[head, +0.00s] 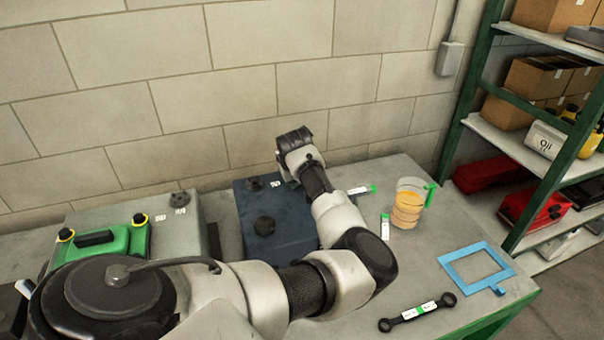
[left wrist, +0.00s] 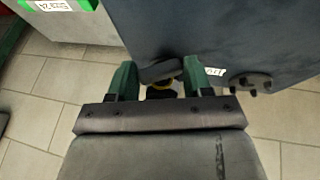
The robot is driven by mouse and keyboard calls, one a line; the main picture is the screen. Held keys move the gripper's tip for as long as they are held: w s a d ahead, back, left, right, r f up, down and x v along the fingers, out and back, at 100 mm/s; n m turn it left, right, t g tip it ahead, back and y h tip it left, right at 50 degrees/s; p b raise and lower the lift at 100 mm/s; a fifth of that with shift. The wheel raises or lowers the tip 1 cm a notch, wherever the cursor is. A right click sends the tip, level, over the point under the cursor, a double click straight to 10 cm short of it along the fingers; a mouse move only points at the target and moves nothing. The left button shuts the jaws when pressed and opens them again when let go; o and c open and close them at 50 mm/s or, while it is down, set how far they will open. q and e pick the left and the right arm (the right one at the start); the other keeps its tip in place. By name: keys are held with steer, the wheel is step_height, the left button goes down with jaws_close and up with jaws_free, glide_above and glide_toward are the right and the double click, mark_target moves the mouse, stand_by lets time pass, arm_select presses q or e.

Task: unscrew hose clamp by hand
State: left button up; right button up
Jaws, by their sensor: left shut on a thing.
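My left gripper (left wrist: 159,84) shows in the left wrist view, with one green finger on each side of a dark rounded piece, taken as the hose clamp (left wrist: 160,70). It is shut on this piece. The piece sits against the wall of a dark blue box (left wrist: 215,30). In the head view the dark blue box (head: 250,215) stands on the bench, and my left wrist reaches over its right back corner. The fingers and the clamp are hidden there. My right gripper is not in view.
On the bench (head: 425,260) to the right are an orange-filled beaker (head: 407,205), a blue square frame (head: 476,267) and a black wrench-like tool (head: 417,312). A shelf rack (head: 515,150) stands at right.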

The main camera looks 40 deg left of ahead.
arm_select(q)
steer(key=shift+s+a+t+h, duration=0.15)
steer(key=shift+t+h, duration=0.25)
steer(key=shift+t, duration=0.3)
steer(key=o, duration=0.9)
steer(key=b+v, duration=0.2)
steer(key=v, duration=0.8)
steer(key=shift+r+b, duration=0.35)
steer(key=shift+b, duration=0.05)
steer(key=shift+s, duration=0.15)
steer(key=shift+c, duration=0.3)
